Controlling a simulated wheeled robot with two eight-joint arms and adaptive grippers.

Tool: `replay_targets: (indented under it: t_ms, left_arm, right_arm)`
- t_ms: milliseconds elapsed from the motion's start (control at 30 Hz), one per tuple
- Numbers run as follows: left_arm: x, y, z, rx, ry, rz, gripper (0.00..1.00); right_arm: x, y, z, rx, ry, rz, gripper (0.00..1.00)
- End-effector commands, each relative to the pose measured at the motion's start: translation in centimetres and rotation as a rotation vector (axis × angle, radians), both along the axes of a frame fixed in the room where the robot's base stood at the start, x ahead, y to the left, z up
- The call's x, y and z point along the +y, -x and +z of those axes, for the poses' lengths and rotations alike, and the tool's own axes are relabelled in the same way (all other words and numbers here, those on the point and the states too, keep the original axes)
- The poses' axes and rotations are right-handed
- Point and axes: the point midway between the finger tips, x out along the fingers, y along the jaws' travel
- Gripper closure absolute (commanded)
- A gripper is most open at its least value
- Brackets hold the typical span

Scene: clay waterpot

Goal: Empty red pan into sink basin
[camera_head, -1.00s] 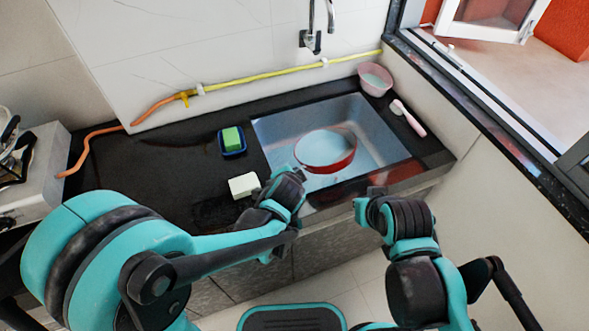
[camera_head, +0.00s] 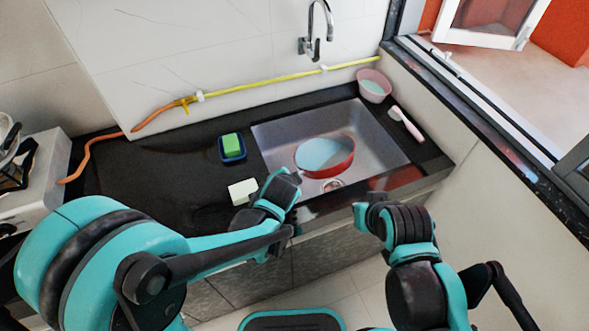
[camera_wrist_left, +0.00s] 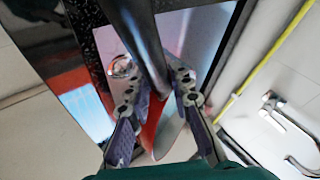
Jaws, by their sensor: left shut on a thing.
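The red pan (camera_head: 343,168) is over the sink basin (camera_head: 384,150), with a pale blue inside. I cannot tell whether the blue is water or the pan's lining. My left gripper (camera_head: 288,183) is at the basin's front left edge. In the left wrist view my left gripper (camera_wrist_left: 150,78) is shut on the pan's dark handle (camera_wrist_left: 139,30), and part of the red pan (camera_wrist_left: 152,118) shows beyond the fingers. A round drain (camera_head: 333,185) shows on the basin floor in front of the pan. My right gripper (camera_head: 362,210) is in front of the counter, apart from the pan; its fingers are unclear.
A green sponge (camera_head: 232,143) in a blue dish and a white block (camera_head: 242,191) lie left of the basin. A pink bowl (camera_head: 374,87) and a pink-handled brush (camera_head: 407,124) lie to its right. The faucet (camera_head: 318,30) is on the wall behind.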

Motion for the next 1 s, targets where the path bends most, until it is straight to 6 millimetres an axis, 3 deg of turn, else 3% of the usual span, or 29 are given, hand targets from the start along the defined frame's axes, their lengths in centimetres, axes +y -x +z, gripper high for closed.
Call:
replay_targets:
  t_ms: [1000]
  left_arm:
    - [0.4,-0.47,0.61,0.074,0.075,0.0,1.0]
  right_arm:
    - [-0.01,-0.01,1.02,0.0,0.0,0.0,1.0]
